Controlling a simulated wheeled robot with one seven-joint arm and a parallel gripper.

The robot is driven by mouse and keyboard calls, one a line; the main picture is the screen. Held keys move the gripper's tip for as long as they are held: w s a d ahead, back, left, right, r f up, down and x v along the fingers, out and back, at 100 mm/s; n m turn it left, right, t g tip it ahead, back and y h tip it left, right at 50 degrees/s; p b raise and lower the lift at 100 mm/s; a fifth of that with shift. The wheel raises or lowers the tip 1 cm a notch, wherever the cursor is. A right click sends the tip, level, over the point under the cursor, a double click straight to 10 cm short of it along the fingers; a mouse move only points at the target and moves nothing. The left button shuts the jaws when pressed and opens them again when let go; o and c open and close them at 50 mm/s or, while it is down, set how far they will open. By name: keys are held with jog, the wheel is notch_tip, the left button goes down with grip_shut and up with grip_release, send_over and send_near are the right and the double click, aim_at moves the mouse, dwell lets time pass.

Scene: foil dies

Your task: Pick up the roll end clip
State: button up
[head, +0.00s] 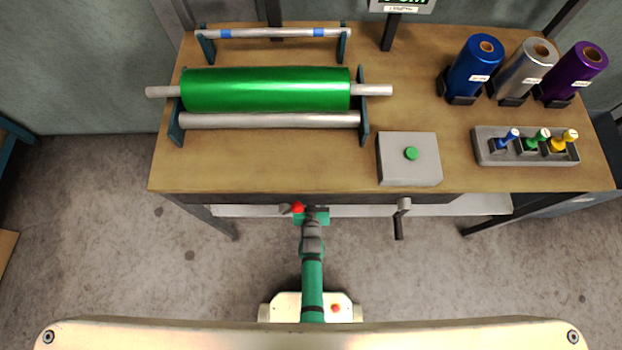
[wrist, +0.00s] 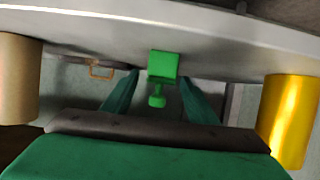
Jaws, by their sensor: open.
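My gripper (wrist: 160,78) is open, its two teal fingers spread. In the head view my gripper (head: 311,214) is at the table's front edge, by the pale rail there. A small bright green block with a round knob (wrist: 163,66) shows between the fingertips in the wrist view, against a pale grey surface. It looks like the roll end clip, but I cannot be sure. I see a gap between it and the fingers, and cannot tell how far ahead it is. In the head view it is not clearly visible; a small red piece (head: 298,207) shows beside the gripper.
On the table (head: 260,165) are a green roll (head: 265,90) on a stand, a grey box with a green button (head: 409,170), a tray of dies (head: 487,158) and three upright rolls. A crank handle (head: 400,220) hangs right of my gripper. A yellow cylinder (wrist: 287,120) and a tan one (wrist: 18,80) flank it.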

jog(key=shift+w+a+f, duration=0.1)
jog(key=shift+a, duration=0.05)
jog(key=x, duration=0.3)
jog(key=shift+w+d+f, duration=0.2)
jog(key=shift+w+d, duration=0.05)
jog(key=shift+w, duration=0.1)
jog(key=shift+w+a+f, duration=0.1)
jog(key=shift+w+f, duration=0.1)
jog(key=shift+w, duration=0.2)
jog(key=shift+c, duration=0.7)
jog(key=shift+w, duration=0.1)
jog(key=c, duration=1)
